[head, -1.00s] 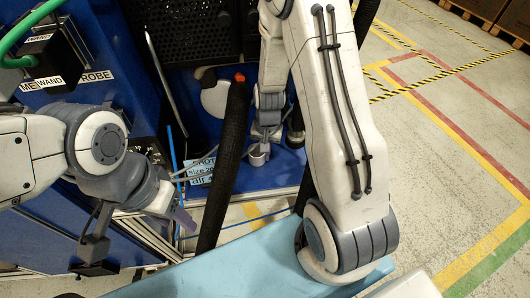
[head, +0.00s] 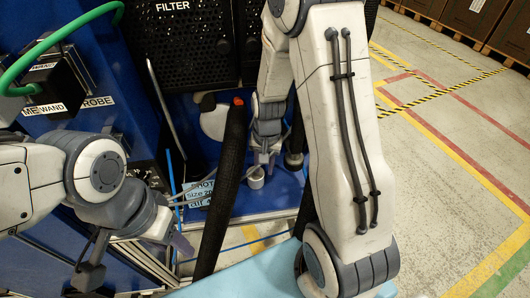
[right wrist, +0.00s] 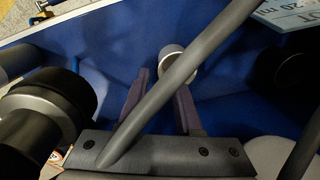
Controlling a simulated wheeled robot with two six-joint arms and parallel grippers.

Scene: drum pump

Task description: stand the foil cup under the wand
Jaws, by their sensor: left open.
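The small silver foil cup (head: 256,178) stands upright on the blue deck, just right of the black hose. In the right wrist view the cup (right wrist: 172,55) shows beyond the fingertips, partly covered by a grey tube (right wrist: 170,82). I cannot tell whether this tube is the wand, or whether the cup is under it. My right gripper (head: 268,160) is just above and behind the cup; its fingers (right wrist: 162,80) are apart with nothing visible gripped. My left gripper (head: 182,243) is open, at the lower left, away from the cup.
A thick black hose (head: 222,185) with an orange tip stands left of the cup. A black perforated filter panel (head: 185,45) is behind. A light blue surface (head: 250,272) is in front. Floor at right is clear.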

